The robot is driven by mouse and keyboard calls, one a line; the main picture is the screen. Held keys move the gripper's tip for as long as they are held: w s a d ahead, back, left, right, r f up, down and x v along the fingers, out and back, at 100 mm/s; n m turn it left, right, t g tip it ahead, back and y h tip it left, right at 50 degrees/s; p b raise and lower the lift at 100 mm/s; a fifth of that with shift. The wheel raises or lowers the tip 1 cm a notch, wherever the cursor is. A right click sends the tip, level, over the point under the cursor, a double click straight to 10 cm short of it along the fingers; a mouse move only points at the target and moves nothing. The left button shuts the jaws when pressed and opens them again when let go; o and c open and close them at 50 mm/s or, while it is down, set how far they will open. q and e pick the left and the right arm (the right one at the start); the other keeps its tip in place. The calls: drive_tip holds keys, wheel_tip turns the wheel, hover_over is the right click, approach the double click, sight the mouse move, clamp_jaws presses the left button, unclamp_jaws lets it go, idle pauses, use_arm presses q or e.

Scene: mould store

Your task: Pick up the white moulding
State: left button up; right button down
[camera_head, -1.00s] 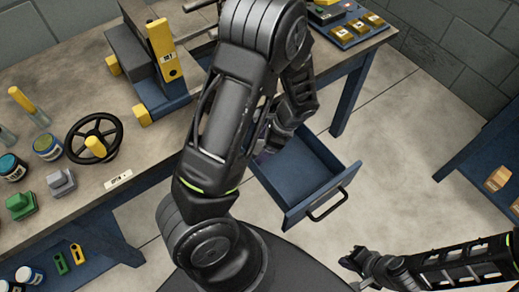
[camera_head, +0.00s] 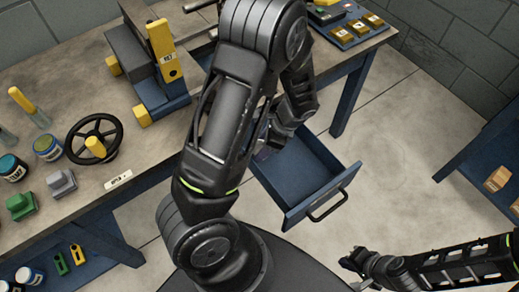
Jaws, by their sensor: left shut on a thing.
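I cannot make out a white moulding in the camera_head view. My left arm comes across the middle, and its gripper (camera_head: 264,152) is at the left end of the open blue drawer (camera_head: 297,213). It is mostly hidden behind my own arm. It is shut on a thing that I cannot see. The visible part of the drawer floor is bare, and its left end is hidden. My right gripper (camera_head: 352,262) is low at the right, apart from the drawer, and too dark and small to tell its opening.
The workbench (camera_head: 75,105) holds a black handwheel (camera_head: 94,138), a blue-grey block fixture (camera_head: 150,75), jars and a green block (camera_head: 20,207). A tray with yellow pieces (camera_head: 355,30) is at the back. A blue table (camera_head: 490,150) stands at right. The floor between is clear.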

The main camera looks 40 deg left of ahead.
use_arm(q)
drive_tip(key=c, duration=0.5)
drive_tip(key=shift+r, duration=0.1)
wheel_tip(320, 180, up, 18)
drive_tip(key=p, duration=0.2)
drive_tip(key=shift+p, duration=0.4)
idle(0.4)
